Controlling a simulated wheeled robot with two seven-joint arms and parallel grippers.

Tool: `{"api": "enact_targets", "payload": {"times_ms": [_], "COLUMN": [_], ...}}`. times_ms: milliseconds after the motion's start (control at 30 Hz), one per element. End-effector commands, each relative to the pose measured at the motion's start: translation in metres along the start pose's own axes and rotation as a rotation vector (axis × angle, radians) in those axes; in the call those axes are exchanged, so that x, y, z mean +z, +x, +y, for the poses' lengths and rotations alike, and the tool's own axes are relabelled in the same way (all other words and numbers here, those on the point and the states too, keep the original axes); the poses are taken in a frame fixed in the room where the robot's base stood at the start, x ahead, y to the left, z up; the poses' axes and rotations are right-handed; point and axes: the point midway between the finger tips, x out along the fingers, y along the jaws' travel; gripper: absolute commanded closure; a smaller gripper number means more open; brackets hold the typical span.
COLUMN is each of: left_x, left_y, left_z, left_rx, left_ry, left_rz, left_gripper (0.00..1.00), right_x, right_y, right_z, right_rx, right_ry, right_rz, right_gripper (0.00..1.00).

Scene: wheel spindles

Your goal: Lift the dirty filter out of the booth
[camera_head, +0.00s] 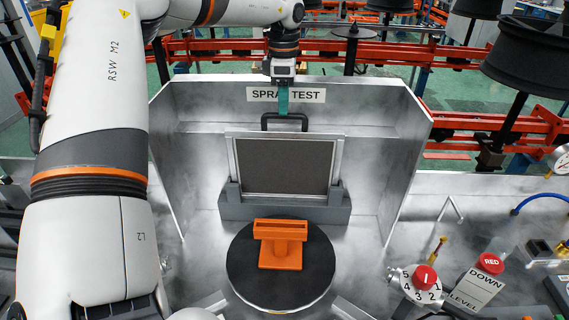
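The filter (285,165) is a dark brown-grey panel in a light metal frame. It stands upright in a grey slotted holder (285,211) against the back of the spray booth (385,125). A black handle (265,122) sits on its top edge. My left gripper (284,110) comes down from above over the booth's back wall, with its teal fingers at the middle of the handle. The fingers overlap the handle in the picture; whether they grip it is not clear. My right gripper is not in view.
An orange fixture (281,250) stands on a black round turntable (262,285) in front of the holder. The booth's side walls flank the filter. A numbered dial (425,277) and a red button (491,263) are at the right. Dark wheels (540,60) hang on spindles at the upper right.

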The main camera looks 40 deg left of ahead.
Motion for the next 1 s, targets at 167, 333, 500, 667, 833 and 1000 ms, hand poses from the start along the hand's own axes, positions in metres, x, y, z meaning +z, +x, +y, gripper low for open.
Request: {"api": "enact_targets", "payload": {"times_ms": [167, 333, 500, 667, 833, 1000], "left_x": [-0.002, -0.002, -0.002, -0.002, -0.002, -0.002], "left_y": [0.025, 0.042, 0.045, 0.044, 0.044, 0.044], "left_z": [0.003, 0.002, 0.002, 0.002, 0.002, 0.002], "left_rx": [0.006, 0.002, 0.000, 0.000, 0.000, 0.000], "left_ry": [0.000, 0.000, -0.001, -0.001, 0.000, -0.001], "left_rz": [-0.003, -0.001, 0.000, 0.000, 0.000, 0.000], "left_gripper": [0.64, 0.64, 0.64, 0.80, 1.00, 1.00], "right_x": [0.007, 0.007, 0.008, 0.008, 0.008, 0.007], "right_y": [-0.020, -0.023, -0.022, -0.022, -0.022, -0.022], "right_z": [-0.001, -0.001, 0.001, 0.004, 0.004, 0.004], "right_rx": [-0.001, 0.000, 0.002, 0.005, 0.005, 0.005], "right_ry": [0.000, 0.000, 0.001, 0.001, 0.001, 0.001], "right_rz": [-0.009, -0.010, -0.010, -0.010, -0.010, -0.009], "right_gripper": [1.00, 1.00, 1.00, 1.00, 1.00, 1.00]}}
